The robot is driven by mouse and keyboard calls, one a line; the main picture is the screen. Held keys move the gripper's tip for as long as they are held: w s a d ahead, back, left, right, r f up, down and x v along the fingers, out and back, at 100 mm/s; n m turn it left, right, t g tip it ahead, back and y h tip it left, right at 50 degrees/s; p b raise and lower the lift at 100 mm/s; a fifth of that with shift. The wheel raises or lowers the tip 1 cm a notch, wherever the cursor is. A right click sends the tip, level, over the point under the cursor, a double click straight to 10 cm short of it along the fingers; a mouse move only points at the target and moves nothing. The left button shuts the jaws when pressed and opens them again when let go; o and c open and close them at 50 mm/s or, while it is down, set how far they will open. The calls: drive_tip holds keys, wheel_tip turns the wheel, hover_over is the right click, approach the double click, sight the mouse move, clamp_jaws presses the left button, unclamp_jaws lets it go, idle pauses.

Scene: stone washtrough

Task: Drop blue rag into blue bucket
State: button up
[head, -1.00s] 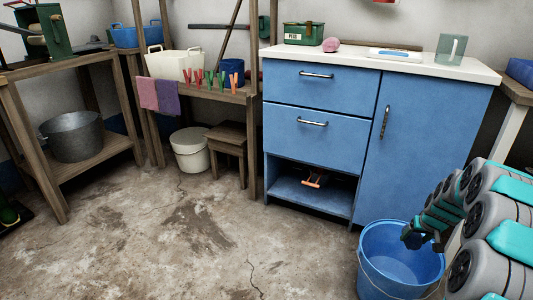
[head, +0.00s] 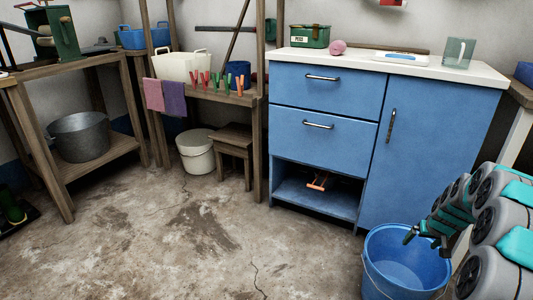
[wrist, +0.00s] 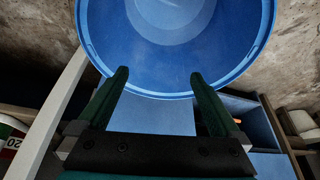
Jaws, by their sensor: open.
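The blue bucket (head: 372,270) stands on the floor at the lower right of the head view, in front of the blue cabinet. Its open mouth and inside wall fill the top of the wrist view (wrist: 110,50). My gripper (head: 428,240) is over the bucket's mouth in the head view. In the wrist view its two dark green fingers (wrist: 159,76) are spread, with nothing between them, and point toward the bucket. A paler patch shows inside the bucket in the wrist view; I cannot tell whether it is the bucket's bottom or a rag. I cannot make out the blue rag elsewhere.
The blue cabinet (head: 430,150) stands right behind the bucket, with an open lower shelf holding an orange-handled item (head: 318,182). A wooden stool (head: 233,150) and a white lidded pail (head: 195,152) stand farther left. The floor (head: 170,250) left of the bucket is clear.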

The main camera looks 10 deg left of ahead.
drive_tip(key=v, duration=0.7)
